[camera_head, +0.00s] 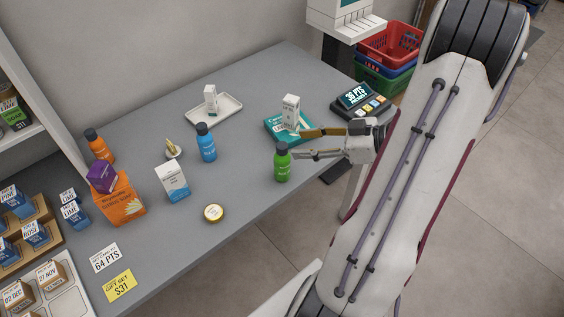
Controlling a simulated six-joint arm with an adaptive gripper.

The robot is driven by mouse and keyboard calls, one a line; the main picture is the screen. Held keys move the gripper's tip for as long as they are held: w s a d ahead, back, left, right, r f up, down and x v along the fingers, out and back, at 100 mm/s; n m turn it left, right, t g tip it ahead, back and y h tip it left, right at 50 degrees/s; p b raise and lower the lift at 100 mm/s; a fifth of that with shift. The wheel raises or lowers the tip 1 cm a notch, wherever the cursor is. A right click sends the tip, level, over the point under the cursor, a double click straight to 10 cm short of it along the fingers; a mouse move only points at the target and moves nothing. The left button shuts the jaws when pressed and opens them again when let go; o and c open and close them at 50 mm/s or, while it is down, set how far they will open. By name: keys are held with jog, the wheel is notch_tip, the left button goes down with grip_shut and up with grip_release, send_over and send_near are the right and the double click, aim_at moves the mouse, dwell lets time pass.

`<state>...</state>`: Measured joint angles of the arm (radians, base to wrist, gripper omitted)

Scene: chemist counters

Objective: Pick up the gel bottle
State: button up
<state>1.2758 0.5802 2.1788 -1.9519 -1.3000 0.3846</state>
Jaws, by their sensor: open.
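Three capped bottles stand upright on the grey counter: a green one (282,167) near the front edge, a blue one (207,147) in the middle and an orange one (100,148) at the left. Their labels are too small to read, so I cannot tell which is the gel bottle. Nothing shows held between the fingers. I cannot tell whether a finger touches the green bottle.
A white box (290,112) stands on a teal box (273,128) just behind my fingers. A white tray (228,111) holds a small white item. A card terminal (358,99) is at the right.

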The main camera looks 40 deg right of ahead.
aim_at(285, 146)
jog(key=shift+x, duration=1.1)
jog(key=shift+f+x, duration=0.15)
jog(key=shift+x, duration=0.7)
jog(key=shift+f+x, duration=0.15)
jog(key=shift+x, duration=1.5)
grip_shut()
